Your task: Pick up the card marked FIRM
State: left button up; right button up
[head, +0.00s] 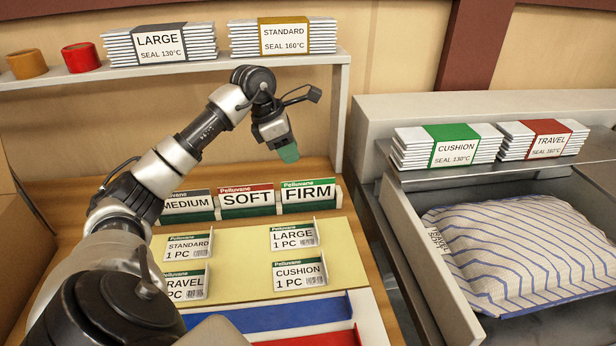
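The FIRM card (308,192) has a green top band and stands at the right end of a row of cards in a holder at the back of the wooden table. The SOFT card (246,199), with a red band, stands beside it, and the MEDIUM card (188,204) is at the left, partly behind my arm. My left gripper (289,152) hangs above and behind the FIRM card, apart from it, with its greenish tip pointing down. I cannot tell whether its fingers are open. My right gripper is not in view.
Cards marked STANDARD (188,248), LARGE (293,236), TRAVEL (186,284) and CUSHION (300,275) stand on the yellow board (237,245). A shelf (190,68) with cover stacks and tape rolls spans the back. A striped pillow (525,250) lies at the right.

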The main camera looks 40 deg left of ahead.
aim_at(308, 184)
pick_arm(q)
jog(key=x, duration=0.4)
jog(key=shift+d+f, duration=0.15)
jog(key=shift+d, duration=0.05)
jog(key=x, duration=0.5)
jog(key=shift+w+d+f+p, duration=0.2)
jog(key=shift+w+f+p, duration=0.1)
jog(key=shift+p, duration=0.1)
jog(key=shift+w+f, duration=0.1)
jog(key=shift+f, duration=0.1)
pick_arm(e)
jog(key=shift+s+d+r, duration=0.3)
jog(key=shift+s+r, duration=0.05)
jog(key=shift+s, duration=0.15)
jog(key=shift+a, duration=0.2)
pick_arm(q)
jog(key=shift+f, duration=0.25)
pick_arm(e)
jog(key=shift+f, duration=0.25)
pick_arm(q)
jog(key=shift+c, duration=0.2)
grip_shut()
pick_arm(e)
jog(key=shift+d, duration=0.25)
